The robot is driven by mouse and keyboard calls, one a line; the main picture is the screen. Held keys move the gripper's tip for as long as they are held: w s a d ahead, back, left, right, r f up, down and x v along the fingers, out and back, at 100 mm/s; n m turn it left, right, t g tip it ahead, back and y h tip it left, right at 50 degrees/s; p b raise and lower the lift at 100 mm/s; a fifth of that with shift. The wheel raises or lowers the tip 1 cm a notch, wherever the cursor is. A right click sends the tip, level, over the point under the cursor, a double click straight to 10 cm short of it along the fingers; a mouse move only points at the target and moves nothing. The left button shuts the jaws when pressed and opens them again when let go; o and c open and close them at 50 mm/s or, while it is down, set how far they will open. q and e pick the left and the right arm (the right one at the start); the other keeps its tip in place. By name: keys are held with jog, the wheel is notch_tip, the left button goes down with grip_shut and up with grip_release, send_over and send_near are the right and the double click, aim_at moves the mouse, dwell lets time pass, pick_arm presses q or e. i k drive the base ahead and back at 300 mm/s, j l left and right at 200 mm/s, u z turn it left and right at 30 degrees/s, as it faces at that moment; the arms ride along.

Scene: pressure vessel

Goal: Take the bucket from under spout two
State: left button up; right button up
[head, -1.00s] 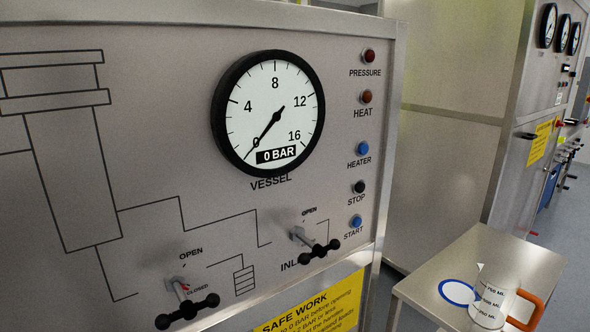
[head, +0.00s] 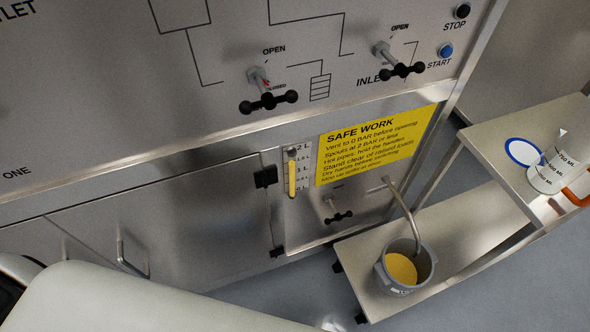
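In the head view a grey bucket (head: 391,286) stands on the lower shelf of a steel cart. Yellow liquid or material (head: 401,268) shows inside it. A bent metal spout (head: 405,212) comes out from the panel and its lower end hangs over or just inside the bucket's mouth; I cannot tell which. A black-handled valve (head: 338,217) sits on the panel behind it. Neither of my grippers is in view; a pale link, likely my own arm, crosses the lower left.
The cart's lower shelf (head: 455,237) has bare room right of the bucket. A measuring jug (head: 550,178) with an orange handle and a blue-ringed white disc (head: 523,152) are on its upper shelf (head: 497,140). A yellow safety sign (head: 372,145) and sight gauge (head: 292,178) are on the panel.

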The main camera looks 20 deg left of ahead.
aim_at(397, 274)
jog(key=k+l+z, duration=0.1)
jog(key=z, duration=0.7)
